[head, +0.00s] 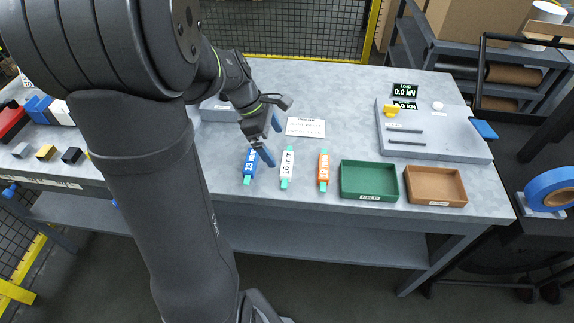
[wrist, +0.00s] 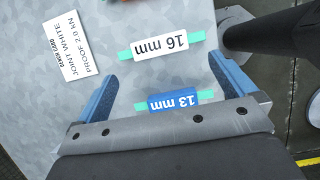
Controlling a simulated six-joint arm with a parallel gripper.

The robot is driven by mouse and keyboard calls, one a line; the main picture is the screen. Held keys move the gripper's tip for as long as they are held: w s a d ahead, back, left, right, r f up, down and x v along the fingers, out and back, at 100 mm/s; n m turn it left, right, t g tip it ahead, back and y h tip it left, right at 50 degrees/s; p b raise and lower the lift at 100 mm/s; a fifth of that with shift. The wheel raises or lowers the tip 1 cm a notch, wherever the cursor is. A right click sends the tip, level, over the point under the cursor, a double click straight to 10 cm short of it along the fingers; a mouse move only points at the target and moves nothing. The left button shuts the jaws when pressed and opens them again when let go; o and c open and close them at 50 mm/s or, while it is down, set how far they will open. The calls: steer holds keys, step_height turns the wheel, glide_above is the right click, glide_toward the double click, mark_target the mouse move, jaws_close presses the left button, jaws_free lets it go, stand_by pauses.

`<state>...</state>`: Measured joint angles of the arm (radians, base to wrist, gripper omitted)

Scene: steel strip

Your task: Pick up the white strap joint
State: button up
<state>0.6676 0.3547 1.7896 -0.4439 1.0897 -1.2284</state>
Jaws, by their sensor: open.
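The white strap joint (head: 287,164), marked 16 mm with teal strap ends, lies on the grey bench between a blue joint (head: 250,163) and an orange joint (head: 323,167). In the wrist view the white joint (wrist: 160,46) lies crosswise beyond the fingertips. The blue joint, marked 13 mm (wrist: 174,101), lies in the span between the fingers, nearer the palm, partly hidden by the gripper body. My gripper (head: 270,142) is open and empty with blue fingers, above the bench by the blue and white joints; it also shows in the wrist view (wrist: 162,68).
A card (wrist: 74,46) reading joint white, proof 2.0 kN lies behind the joints. A green tray (head: 344,194) and a brown tray (head: 411,199) stand to the right. A grey test plate (head: 455,147) is behind them. Coloured blocks (head: 45,152) are at the left.

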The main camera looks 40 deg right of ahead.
mark_target(287, 163)
steer(key=x, duration=0.8)
steer(key=c, duration=0.9)
